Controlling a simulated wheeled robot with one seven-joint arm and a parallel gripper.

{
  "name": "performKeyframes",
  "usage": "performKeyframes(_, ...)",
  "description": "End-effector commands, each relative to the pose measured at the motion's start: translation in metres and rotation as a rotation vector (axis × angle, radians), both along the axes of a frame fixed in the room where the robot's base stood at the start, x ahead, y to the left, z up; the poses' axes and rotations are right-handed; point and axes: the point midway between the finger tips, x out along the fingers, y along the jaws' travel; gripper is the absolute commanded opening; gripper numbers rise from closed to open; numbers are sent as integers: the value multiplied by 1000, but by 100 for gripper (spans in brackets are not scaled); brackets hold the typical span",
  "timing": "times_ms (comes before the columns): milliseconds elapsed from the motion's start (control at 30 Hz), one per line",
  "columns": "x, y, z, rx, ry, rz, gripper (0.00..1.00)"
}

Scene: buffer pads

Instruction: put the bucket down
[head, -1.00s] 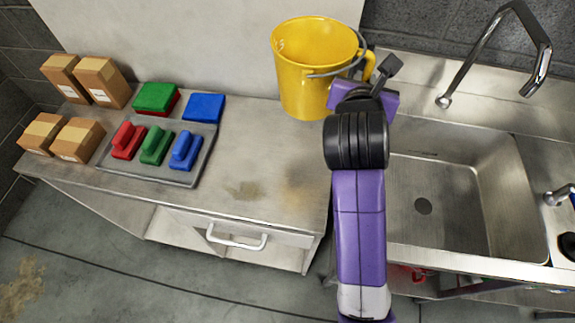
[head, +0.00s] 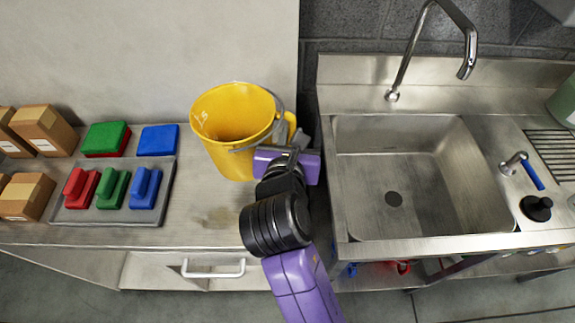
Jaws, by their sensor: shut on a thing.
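A yellow bucket (head: 222,150) with a grey wire handle is at the right part of the metal counter (head: 190,205), upright or slightly tilted. I cannot tell whether its base touches the counter. My gripper (head: 284,140) is at the bucket's right side, by its yellow side grip (head: 290,124), and is shut on it. My purple wrist and black arm joint hide part of the fingers and the bucket's lower right side.
A grey tray (head: 72,217) with red, green and blue handled pads lies to the left. Green (head: 106,137) and blue (head: 158,138) pads sit behind it, cardboard boxes (head: 42,128) further left. A sink (head: 420,170) with a tall faucet (head: 402,65) is at the right.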

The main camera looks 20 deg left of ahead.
Motion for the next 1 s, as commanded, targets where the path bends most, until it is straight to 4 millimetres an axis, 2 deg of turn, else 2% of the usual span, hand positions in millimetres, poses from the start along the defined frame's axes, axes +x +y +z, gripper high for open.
performKeyframes(33, -1, 0, -14, -5, 2, 1, 0)
performKeyframes(100, -1, 0, -30, -3, 2, 1, 0)
performKeyframes(300, 0, 0, -59, 0, 0, 0, 0)
performKeyframes(467, 0, 0, -66, 0, -1, 0, 0)
performKeyframes(767, 0, 1, -104, -1, 0, 1, 0)
performKeyframes(1000, 0, 0, -105, 2, -2, 0, 0)
